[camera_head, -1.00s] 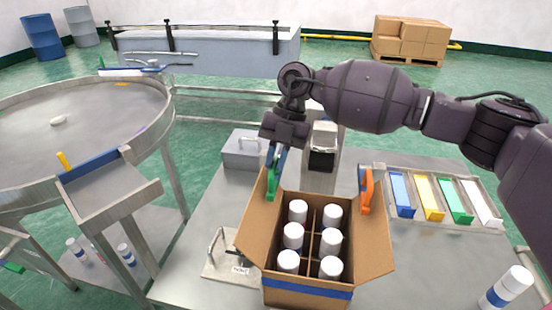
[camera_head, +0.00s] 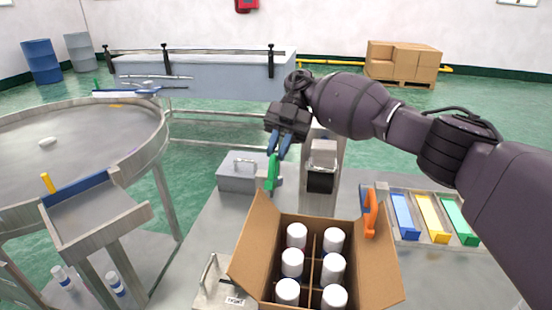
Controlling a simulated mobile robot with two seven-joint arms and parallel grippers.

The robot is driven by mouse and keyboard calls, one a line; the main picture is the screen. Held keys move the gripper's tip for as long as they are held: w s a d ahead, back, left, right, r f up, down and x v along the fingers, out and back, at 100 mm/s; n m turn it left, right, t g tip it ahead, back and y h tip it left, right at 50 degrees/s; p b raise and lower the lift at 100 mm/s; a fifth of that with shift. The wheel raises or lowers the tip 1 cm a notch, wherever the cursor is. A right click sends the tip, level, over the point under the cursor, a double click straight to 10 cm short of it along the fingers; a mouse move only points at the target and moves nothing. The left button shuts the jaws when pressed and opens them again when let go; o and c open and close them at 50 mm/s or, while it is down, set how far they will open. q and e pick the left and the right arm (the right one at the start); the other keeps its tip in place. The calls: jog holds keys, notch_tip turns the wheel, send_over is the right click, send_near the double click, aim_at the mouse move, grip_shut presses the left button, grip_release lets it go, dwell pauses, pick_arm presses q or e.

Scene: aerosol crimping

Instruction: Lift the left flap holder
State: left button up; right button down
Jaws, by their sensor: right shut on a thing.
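The left flap holder (camera_head: 272,173) is a green clip at the back end of the box's left flap (camera_head: 256,238). My right gripper (camera_head: 281,150) is shut on its upper part, with blue fingertips pointing down. The holder's lower end is at the flap's top back corner; I cannot tell whether they still touch. The open cardboard box (camera_head: 318,222) has dividers and several white-capped cans (camera_head: 297,235) inside. An orange flap holder (camera_head: 371,212) sits on the right side of the box. My left gripper is not in view.
A grey block with a handle (camera_head: 246,172) and a post-like machine (camera_head: 322,175) stand behind the box. Blue, yellow and green bins (camera_head: 432,218) lie to the right. A round metal table (camera_head: 80,140) is at left.

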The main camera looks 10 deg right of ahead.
jog(key=shift+w, duration=0.15)
jog(key=shift+d, duration=0.1)
jog(key=c, duration=1.1)
grip_release()
jog(key=shift+c, duration=0.2)
jog(key=shift+r, duration=0.1)
notch_tip(320, 180, up, 20)
jog(key=b, duration=0.3)
jog(key=shift+b, duration=0.3)
